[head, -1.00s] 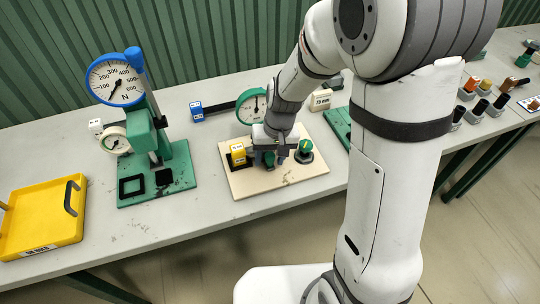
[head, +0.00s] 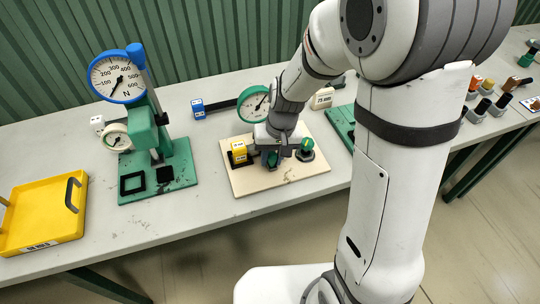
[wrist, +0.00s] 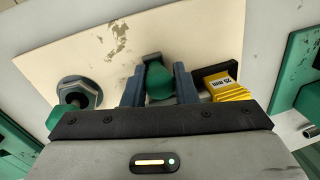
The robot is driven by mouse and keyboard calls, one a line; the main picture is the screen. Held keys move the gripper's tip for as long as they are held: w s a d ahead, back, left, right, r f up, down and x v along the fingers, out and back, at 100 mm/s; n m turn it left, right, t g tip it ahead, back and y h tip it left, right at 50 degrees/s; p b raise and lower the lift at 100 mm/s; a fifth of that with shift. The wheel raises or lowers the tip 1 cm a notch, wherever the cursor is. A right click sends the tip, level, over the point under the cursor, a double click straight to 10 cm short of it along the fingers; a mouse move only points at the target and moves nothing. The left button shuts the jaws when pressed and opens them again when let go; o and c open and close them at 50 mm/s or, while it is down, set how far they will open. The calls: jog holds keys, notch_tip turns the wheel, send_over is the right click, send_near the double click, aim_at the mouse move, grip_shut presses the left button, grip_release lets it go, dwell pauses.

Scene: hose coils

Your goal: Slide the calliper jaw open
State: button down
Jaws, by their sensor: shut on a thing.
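My gripper (wrist: 158,88) is low over a beige board (wrist: 60,55). In the wrist view its two fingers are shut on a rounded green grip (wrist: 157,80), with a small grey piece at its far end. I take this grip to be part of the calliper jaw, but the jaw itself is largely hidden by my gripper. A yellow block marked 25 mm (wrist: 228,88) sits beside the right finger, against a dark bracket (wrist: 207,72). In the head view the yellow block (head: 238,150) is left of my gripper (head: 277,157).
A green-topped knob (head: 306,146) on a dark base stands right of my gripper. A green-rimmed dial (head: 254,104) is behind it. A green force-gauge stand (head: 150,137) and a yellow tray (head: 45,230) are at left.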

jog(key=s, duration=0.2)
jog(key=shift+s+d, duration=0.3)
jog(key=shift+d, duration=0.05)
jog(key=c, duration=1.2)
grip_release()
jog(key=shift+r, duration=0.1)
jog(key=shift+w+d+r, duration=0.1)
jog(key=shift+w+r, duration=0.05)
jog(key=shift+r, duration=0.25)
jog(key=r, duration=0.4)
jog(key=d+r, duration=0.1)
jog(key=r, duration=0.1)
jog(key=shift+r, duration=0.35)
